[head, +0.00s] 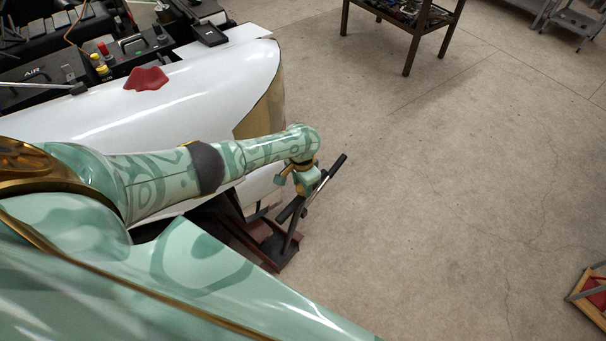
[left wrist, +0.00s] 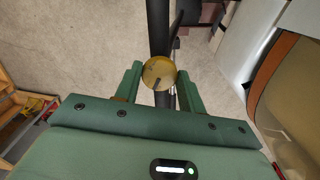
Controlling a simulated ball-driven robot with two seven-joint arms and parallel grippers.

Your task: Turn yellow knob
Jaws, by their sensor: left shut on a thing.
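The yellow knob (left wrist: 159,73) is round, with a dark mark on its face, and sits between the two green fingers of my left gripper (left wrist: 160,80) in the left wrist view. The fingers are shut on it, one at each side. A dark bar runs behind the knob. In the head view my left gripper (head: 303,184) is at the upper part of a dark jack-like stand (head: 285,245) with a long dark handle (head: 326,185); the knob is mostly hidden there by the gripper. My right gripper is not in view.
A white car fender (head: 190,85) with a red cloth (head: 146,79) on it lies behind my left arm. The engine bay (head: 110,55) is at the upper left. A dark table (head: 407,33) stands at the back. The concrete floor (head: 430,180) to the right is mostly clear.

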